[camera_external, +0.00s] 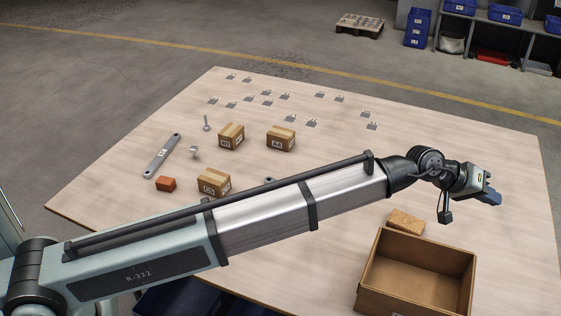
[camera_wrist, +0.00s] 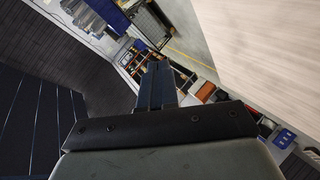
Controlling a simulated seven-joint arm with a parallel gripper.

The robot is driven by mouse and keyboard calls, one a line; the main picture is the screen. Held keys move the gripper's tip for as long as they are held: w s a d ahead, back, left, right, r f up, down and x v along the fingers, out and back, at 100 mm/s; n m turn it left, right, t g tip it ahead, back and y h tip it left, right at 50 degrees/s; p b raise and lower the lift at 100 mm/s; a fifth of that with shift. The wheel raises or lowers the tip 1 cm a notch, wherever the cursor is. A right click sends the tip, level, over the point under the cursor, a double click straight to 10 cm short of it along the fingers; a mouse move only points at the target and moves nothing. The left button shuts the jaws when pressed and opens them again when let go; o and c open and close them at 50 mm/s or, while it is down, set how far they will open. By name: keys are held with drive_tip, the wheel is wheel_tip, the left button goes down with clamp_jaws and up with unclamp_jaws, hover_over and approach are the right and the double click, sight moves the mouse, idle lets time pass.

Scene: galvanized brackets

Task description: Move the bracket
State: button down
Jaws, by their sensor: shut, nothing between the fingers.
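Several small grey metal brackets (camera_external: 290,118) lie spread in loose rows over the far half of the table, each apart from the others. Another small grey metal piece (camera_external: 194,152) stands nearer, between the wrench and the cartons; I cannot tell if it is a bracket too. My gripper (camera_external: 494,198) is at the right side, above the table and far from the brackets, pointing right. It is shut and empty. In the wrist view its fingers (camera_wrist: 156,84) are together, and no bracket shows there.
An open brown box (camera_external: 468,262) stands at the front right, with a tan block (camera_external: 405,222) behind it. Cartons (camera_external: 281,138), a wrench (camera_external: 162,155), an eye bolt (camera_external: 206,123) and an orange block (camera_external: 166,184) lie left of centre. The table's (camera_external: 450,150) right side is mostly clear.

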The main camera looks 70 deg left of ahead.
drive_tip(key=w+a+r+n+t+y, duration=0.1)
drive_tip(key=a+r+y, duration=0.1)
drive_tip(key=a+r, duration=0.55)
drive_tip(key=w+a+r+n+t+y, duration=0.15)
drive_tip(key=a+r, duration=0.25)
drive_tip(key=a, duration=0.7)
drive_tip(key=w+a+r+n+t+y, duration=0.1)
drive_tip(key=a+r, duration=0.4)
drive_tip(key=a, duration=0.4)
drive_tip(key=s+a+f+n+y, duration=0.1)
drive_tip(key=s+a+f+n, duration=0.15)
drive_tip(key=a, duration=0.65)
drive_tip(key=s+a+f+n+g, duration=0.25)
drive_tip(key=s+a+f, duration=0.35)
drive_tip(key=a+f, duration=0.45)
drive_tip(key=n+g+h, duration=0.6)
drive_tip(key=n+h, duration=0.1)
drive_tip(key=n, duration=0.5)
approach(258, 178)
drive_tip(key=x, duration=0.4)
drive_tip(key=shift+w+d+f, duration=0.15)
drive_tip(key=shift+w+f, duration=0.05)
drive_tip(key=shift+f, duration=0.15)
drive_tip(key=shift+w+d, duration=1.35)
drive_tip(key=shift+w, duration=0.05)
